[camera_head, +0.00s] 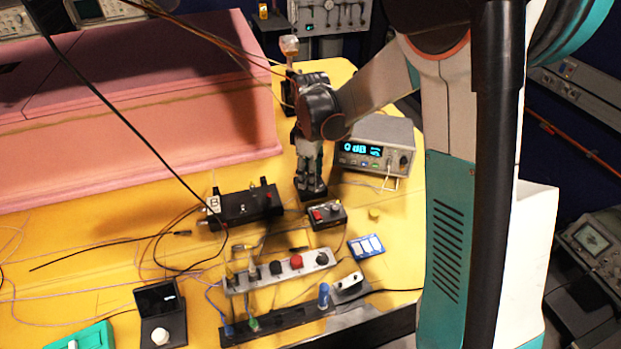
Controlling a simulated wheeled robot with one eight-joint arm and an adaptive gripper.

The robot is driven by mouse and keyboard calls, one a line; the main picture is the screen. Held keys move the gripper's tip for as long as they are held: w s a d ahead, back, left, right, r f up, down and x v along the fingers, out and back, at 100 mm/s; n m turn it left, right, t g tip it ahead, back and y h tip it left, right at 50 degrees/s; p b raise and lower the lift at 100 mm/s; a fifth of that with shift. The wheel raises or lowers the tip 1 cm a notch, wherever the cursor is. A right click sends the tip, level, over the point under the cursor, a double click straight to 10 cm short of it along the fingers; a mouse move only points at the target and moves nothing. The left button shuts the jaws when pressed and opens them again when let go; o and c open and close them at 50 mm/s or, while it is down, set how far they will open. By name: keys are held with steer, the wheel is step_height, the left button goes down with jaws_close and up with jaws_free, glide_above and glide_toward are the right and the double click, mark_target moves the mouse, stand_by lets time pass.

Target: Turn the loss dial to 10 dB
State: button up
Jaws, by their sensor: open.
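A grey instrument (374,145) with a lit display that appears to read "0 dB" stands at the right of the yellow table. It has a dark round knob (403,160) at its right end. My gripper (312,190) points down left of this instrument, its fingers open and apparently empty. A small black box (327,214) with red and grey controls lies just in front of the fingertips. No dial label is legible, so I cannot tell which control is the loss dial. Whether the fingertips touch anything is unclear.
A black box marked B (245,205) lies left of my gripper. A grey strip with several knobs (279,270) and a blue-and-white block (366,246) lie in front. A pink foam block (140,120) fills the back left. Loose cables cross the yellow table (90,245).

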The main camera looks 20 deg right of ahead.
steer(key=shift+f, duration=0.4)
steer(key=shift+c, duration=0.3)
jaws_close()
